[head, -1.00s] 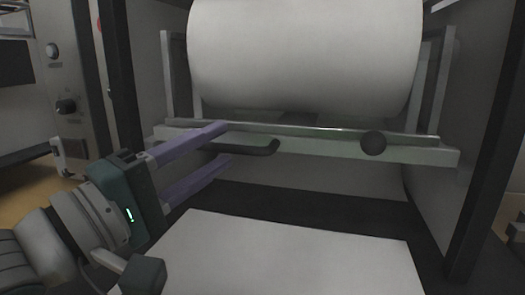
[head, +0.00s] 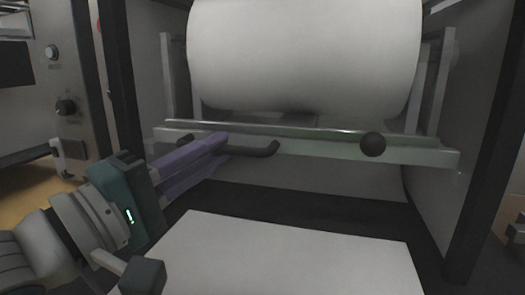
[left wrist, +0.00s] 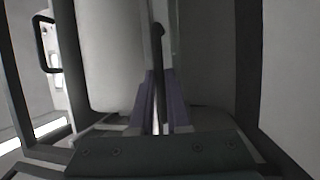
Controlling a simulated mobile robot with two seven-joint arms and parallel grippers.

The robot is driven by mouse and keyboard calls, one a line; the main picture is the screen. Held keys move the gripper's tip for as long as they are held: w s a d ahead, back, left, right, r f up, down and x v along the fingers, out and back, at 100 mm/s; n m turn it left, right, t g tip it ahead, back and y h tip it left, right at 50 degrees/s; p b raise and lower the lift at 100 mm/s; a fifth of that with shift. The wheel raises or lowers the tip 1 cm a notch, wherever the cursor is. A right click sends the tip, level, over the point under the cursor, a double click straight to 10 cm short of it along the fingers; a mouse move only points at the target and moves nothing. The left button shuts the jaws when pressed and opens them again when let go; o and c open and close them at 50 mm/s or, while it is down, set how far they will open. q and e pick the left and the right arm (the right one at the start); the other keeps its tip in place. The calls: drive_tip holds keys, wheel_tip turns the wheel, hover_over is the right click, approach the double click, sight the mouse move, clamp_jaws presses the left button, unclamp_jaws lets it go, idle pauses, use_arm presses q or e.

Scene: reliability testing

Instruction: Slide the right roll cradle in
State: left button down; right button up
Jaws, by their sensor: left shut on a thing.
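The roll cradle shows in the head view as a pale green crossbar (head: 330,150) under a large white roll (head: 305,55). A dark handle (head: 262,150) sticks out of the crossbar's front, and a black round knob (head: 373,144) sits to its right. My left gripper (head: 222,145) comes in from the left with its purple fingers closed together on the handle. My right gripper is not in view.
The cradle sits in a dark-framed bay with a dark post (head: 487,170) at right. A control panel (head: 62,80) with knobs stands at left. A white flat surface (head: 290,255) lies in front, below the crossbar.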

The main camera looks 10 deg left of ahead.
use_arm(q)
drive_tip(key=shift+w, duration=0.1)
idle(0.8)
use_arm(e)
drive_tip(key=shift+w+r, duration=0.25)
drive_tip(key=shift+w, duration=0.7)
use_arm(q)
drive_tip(key=w, duration=0.3)
drive_tip(key=shift+f, duration=0.1)
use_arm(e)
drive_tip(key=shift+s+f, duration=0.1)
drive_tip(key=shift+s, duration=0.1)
use_arm(q)
drive_tip(key=c, duration=0.9)
unclamp_jaws()
drive_tip(key=shift+w, duration=0.15)
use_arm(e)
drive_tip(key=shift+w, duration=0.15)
use_arm(q)
drive_tip(key=p+v, duration=0.1)
drive_tip(key=v, duration=0.9)
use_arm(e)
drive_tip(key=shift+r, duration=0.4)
